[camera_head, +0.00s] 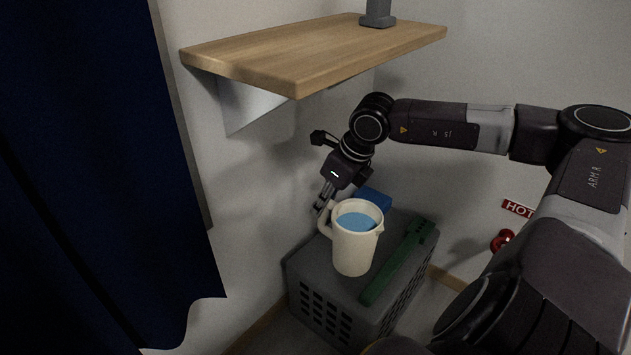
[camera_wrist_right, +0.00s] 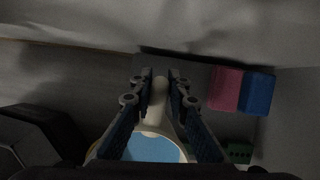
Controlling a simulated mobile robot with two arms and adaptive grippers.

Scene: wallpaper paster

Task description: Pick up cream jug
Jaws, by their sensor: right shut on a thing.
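The cream jug (camera_head: 352,250) is upright at the grey crate, with blue contents showing in its open top. I cannot tell whether its base touches the crate. Its handle is on the left side in the head view. My right gripper (camera_head: 322,206) reaches down to the handle and is shut on it. In the right wrist view the fingers (camera_wrist_right: 160,82) sit on both sides of the cream handle (camera_wrist_right: 160,98), and the jug's blue contents (camera_wrist_right: 152,148) show below. My left gripper is not in view.
The grey crate (camera_head: 310,270) also bears a green long object (camera_head: 395,265) and a blue block (camera_head: 374,198). The wrist view shows a pink block (camera_wrist_right: 226,88) beside the blue one. A wooden shelf (camera_head: 300,55) juts out above. A dark blue curtain (camera_head: 90,170) hangs at left.

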